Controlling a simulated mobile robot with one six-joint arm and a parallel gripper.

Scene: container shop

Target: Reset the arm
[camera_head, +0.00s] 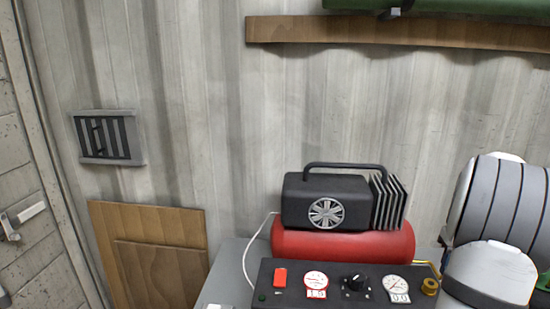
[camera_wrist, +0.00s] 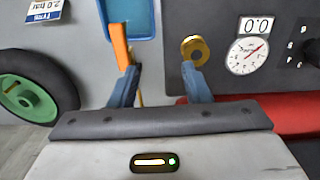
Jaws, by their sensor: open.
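My gripper (camera_wrist: 158,82) shows in the wrist view with its two blue-grey fingers apart and nothing between them. The right finger points toward a brass fitting (camera_wrist: 194,50) on the dark control panel (camera_wrist: 222,78); I cannot tell whether they touch. An orange piece (camera_wrist: 120,45) lies in line with the left finger, in front of a blue tray (camera_wrist: 150,30). In the head view my grey, ribbed arm is at the right edge, and my gripper is out of sight there. The brass fitting (camera_head: 430,286) also shows there at the panel's right end.
A compressor with a red tank (camera_head: 340,244) and black motor (camera_head: 290,205) stands behind the panel, which carries gauges, a knob and a red switch. A wheel with a green hub (camera_wrist: 22,100) is at left in the wrist view. Wooden boards (camera_head: 150,225) lean against the wall.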

